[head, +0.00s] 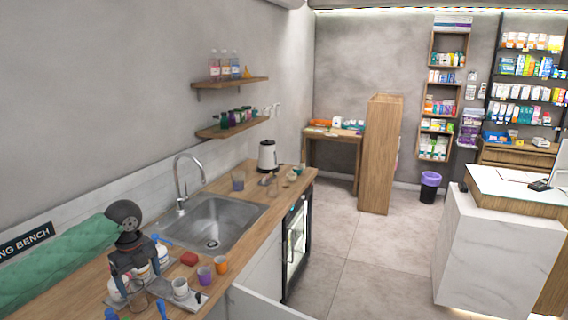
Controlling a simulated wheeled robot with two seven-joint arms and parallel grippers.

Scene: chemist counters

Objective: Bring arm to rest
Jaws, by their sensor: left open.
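My left gripper (137,276) is at the lower left, dark and pointing down over the wooden counter (235,232), left of the sink. Its jaws are open. Small bottles and cups stand behind and around the fingers, and part of them is hidden by the gripper. I cannot tell whether the fingers touch any of them. My right gripper is not in view.
A sink (212,222) with a tall tap (178,182) lies right of the gripper. Floor (340,250) is clear.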

